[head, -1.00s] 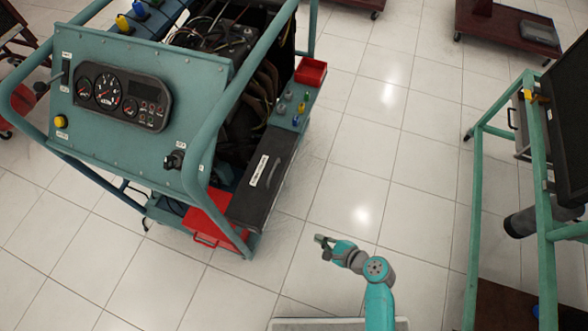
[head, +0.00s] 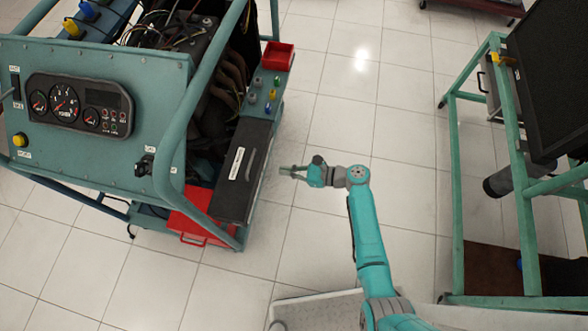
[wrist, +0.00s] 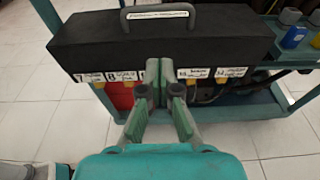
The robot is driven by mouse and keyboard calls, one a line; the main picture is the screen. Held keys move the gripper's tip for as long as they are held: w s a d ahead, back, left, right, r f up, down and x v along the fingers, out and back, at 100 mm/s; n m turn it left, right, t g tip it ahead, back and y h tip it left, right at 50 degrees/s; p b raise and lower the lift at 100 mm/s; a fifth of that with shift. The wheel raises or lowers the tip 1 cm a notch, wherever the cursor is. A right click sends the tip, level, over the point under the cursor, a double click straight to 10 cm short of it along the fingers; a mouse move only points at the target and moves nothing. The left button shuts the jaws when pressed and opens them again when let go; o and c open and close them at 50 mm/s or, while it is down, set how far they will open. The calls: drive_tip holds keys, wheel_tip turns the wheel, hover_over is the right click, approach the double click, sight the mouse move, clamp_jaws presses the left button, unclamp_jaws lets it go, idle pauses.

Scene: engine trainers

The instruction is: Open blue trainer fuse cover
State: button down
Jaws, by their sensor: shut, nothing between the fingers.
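The fuse cover (head: 243,170) is a long black box with a labelled strip, on the right side of the blue trainer (head: 108,125). In the wrist view the black cover (wrist: 225,38) spans the top, with a grey handle (wrist: 194,20) on its upper face. It looks closed, with numbered labels along its near lower edge. My gripper (head: 283,170) is just right of the cover in the head view. In the wrist view my gripper (wrist: 159,66) is shut and empty, its fingertips in front of the cover's near edge, below the handle. I cannot tell whether they touch it.
A red drawer (head: 198,222) sits below the cover. A red tray (head: 278,57) and small coloured parts (head: 271,95) lie on the ledge beyond it. A green-framed stand with a black screen (head: 548,75) is at the right. Tiled floor between is clear.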

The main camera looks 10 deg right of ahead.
sight(259, 162)
drive_tip(key=x, duration=0.5)
drive_tip(key=shift+a, duration=0.1)
drive_tip(key=shift+w+a+r, duration=0.3)
drive_tip(key=shift+a+r, duration=0.25)
drive_tip(key=shift+a, duration=0.2)
drive_tip(key=shift+w+a+r, duration=0.3)
drive_tip(key=shift+a+r, duration=0.25)
drive_tip(key=shift+a, duration=0.25)
drive_tip(key=shift+r, duration=0.15)
drive_tip(key=shift+w+a+r+h, duration=0.1)
drive_tip(key=shift+a+r+h, duration=0.2)
drive_tip(key=shift+r+h, duration=0.1)
